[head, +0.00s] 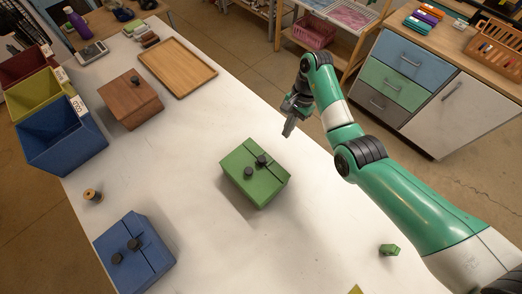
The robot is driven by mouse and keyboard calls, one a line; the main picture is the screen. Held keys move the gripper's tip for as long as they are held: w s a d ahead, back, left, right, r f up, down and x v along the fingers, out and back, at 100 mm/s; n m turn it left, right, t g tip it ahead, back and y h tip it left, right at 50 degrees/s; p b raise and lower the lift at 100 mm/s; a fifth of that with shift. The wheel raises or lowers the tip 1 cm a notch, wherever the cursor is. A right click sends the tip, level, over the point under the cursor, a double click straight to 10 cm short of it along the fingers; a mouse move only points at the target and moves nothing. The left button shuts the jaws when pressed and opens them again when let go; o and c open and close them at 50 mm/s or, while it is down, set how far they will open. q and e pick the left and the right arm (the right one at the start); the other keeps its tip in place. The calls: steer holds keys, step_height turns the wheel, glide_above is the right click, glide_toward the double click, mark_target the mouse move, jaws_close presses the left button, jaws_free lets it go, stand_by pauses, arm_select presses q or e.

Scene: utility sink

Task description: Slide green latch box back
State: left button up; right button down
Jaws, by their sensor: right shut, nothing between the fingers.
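The green latch box (251,184) stands on the white table near the middle of the head view. Two dark round knobs sit on its top, and a seam runs across the lid. My right gripper (289,130) is shut and empty. It hangs above and to the upper right of the green box, apart from it, near the table's far right edge. My left gripper is not in view.
A blue box (126,262) with two knobs stands at lower left, near a spool (93,195). A brown box (130,105), a wooden tray (178,68) and a blue bin (62,138) stand farther back. A small green block (389,250) lies at right. The table around the green box is clear.

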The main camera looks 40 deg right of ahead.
steer(key=b+x, duration=0.2)
steer(key=x, duration=0.1)
steer(key=b+x, duration=0.2)
steer(key=shift+d, duration=0.35)
steer(key=x, duration=0.5)
steer(key=shift+a, duration=0.15)
steer(key=a+p, duration=0.3)
steer(key=shift+a+r, duration=0.2)
steer(key=shift+a+f+p, duration=0.15)
steer(key=shift+a+p, duration=0.1)
steer(key=shift+p, duration=0.2)
steer(key=shift+a+f, duration=0.1)
steer(key=shift+f, duration=0.1)
steer(key=shift+a, duration=0.1)
